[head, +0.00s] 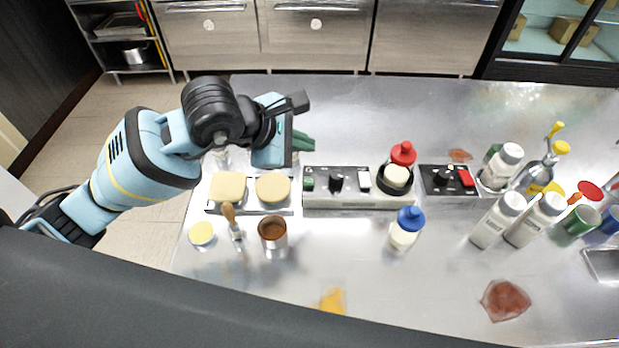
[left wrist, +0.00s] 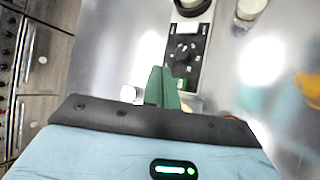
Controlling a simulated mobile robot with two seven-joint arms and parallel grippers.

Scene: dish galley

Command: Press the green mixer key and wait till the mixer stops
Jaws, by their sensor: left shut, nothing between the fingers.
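The mixer is a long grey unit (head: 350,201) in the middle of the steel counter. The green key (head: 308,183) is at its left end, beside a black knob (head: 336,183) and a white switch (head: 364,180). A bottle with a red cap (head: 403,153) stands in the black round holder at its right end. My left gripper (head: 305,141) has green fingers, shut and empty, behind and above the key end. In the left wrist view the shut fingers (left wrist: 162,86) show beside the key end of the unit (left wrist: 187,50). I cannot tell whether the mixer is turning. My right gripper is out of view.
A tray with two bread-like pieces (head: 250,188) lies left of the mixer, with a brown cup (head: 273,232) in front. A blue-capped bottle (head: 406,228) stands in front of the mixer. A unit with a red key (head: 466,177) and several bottles are to the right.

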